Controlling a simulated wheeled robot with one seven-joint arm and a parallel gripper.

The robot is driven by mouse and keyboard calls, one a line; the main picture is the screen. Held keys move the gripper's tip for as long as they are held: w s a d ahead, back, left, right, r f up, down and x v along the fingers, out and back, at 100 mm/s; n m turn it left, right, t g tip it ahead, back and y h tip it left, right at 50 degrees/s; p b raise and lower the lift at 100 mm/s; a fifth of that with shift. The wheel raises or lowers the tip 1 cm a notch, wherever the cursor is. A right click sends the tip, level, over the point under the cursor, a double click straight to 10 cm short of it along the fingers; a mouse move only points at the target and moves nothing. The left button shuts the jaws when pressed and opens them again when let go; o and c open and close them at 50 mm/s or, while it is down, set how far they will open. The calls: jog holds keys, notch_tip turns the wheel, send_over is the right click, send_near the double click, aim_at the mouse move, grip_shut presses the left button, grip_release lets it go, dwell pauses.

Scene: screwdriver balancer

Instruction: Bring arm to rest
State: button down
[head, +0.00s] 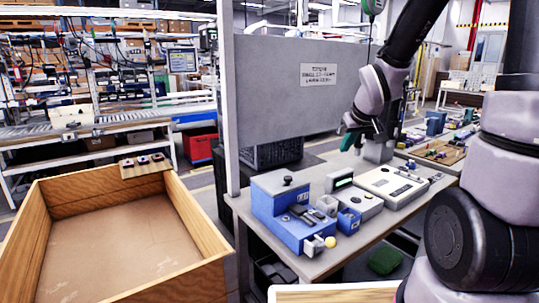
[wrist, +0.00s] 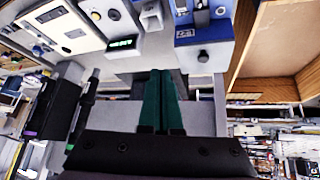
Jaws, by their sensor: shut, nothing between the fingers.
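My arm reaches in from the upper right of the head view, and my gripper (head: 348,141) hangs above the workbench (head: 330,262), in front of the grey panel. Its green fingers are together with nothing seen between them. In the wrist view my gripper (wrist: 163,76) shows as two green fingers side by side, shut and empty. A blue fixture (head: 276,212) stands on the bench to the lower left of my gripper. It also shows at the top of the wrist view (wrist: 203,32). The fingers look clear of the bench devices in the head view.
A grey panel (head: 290,90) with a sign rises behind the bench. A green device (head: 373,6) hangs on a cord at the top. White control boxes (head: 392,186) sit on the bench. A large wooden-walled crate (head: 205,215) stands at the left. A green object (head: 385,261) lies below the bench.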

jog(key=s+d+r+m+y, duration=0.1)
jog(key=s+r+m, duration=0.5)
jog(key=s+r, duration=1)
jog(key=s+d, duration=0.1)
jog(key=s, duration=0.2)
jog(key=shift+m, duration=0.4)
jog(key=shift+d, duration=0.1)
